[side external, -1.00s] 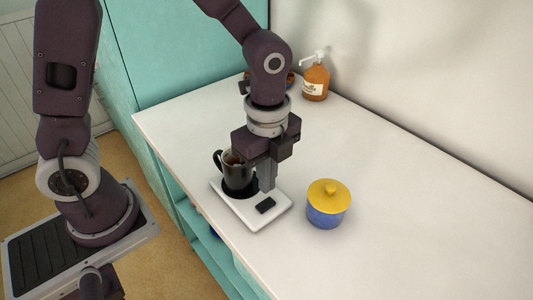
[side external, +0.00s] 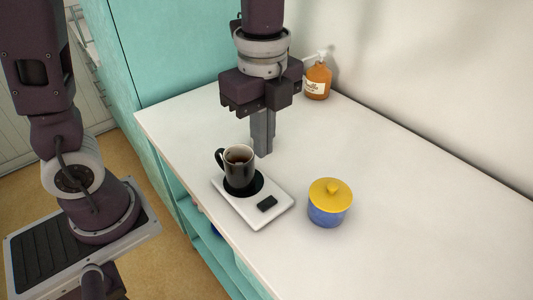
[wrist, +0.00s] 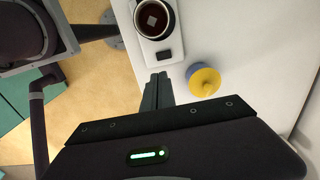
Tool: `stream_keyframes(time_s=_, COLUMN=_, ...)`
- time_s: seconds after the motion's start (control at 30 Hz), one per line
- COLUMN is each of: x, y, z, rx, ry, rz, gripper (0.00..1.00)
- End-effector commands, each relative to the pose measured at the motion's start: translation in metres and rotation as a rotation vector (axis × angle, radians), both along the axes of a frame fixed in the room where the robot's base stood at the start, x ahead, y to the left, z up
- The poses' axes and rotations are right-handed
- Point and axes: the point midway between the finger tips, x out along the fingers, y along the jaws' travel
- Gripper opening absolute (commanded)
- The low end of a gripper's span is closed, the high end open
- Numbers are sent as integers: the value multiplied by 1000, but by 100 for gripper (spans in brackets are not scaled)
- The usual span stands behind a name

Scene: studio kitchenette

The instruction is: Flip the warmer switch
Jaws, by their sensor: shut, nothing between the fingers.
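The warmer (side external: 246,214) is a flat white plate on the counter with a black round pad and a dark switch (side external: 267,203) at its near right end. A black mug (side external: 238,168) with dark drink stands on the pad. In the wrist view the mug (wrist: 155,18) sits at the top and the switch (wrist: 163,55) shows below it. My gripper (side external: 263,155) is shut and empty, pointing down behind the mug, raised above the counter and apart from the warmer. The fingers also show in the wrist view (wrist: 157,79).
A blue pot with a yellow lid (side external: 329,203) stands right of the warmer. An orange pump bottle (side external: 317,80) stands at the back by the wall. The counter (side external: 420,200) is clear at the right; its front edge runs close to the warmer.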

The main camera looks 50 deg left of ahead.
Motion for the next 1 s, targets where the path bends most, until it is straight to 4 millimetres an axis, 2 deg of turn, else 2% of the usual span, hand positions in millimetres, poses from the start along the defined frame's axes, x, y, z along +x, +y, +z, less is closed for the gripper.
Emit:
stream_keyframes(time_s=0.37, x=-3, y=0, z=-6, rx=2, ry=2, rz=-1, gripper=0)
stream_keyframes(time_s=0.47, x=-4, y=0, z=-22, rx=3, ry=6, rz=-1, gripper=0)
stream_keyframes(time_s=0.8, x=-4, y=0, z=-97, rx=3, ry=6, rz=-1, gripper=0)
stream_keyframes(time_s=1.0, x=-4, y=0, z=-129, rx=2, ry=4, rz=-2, gripper=0)
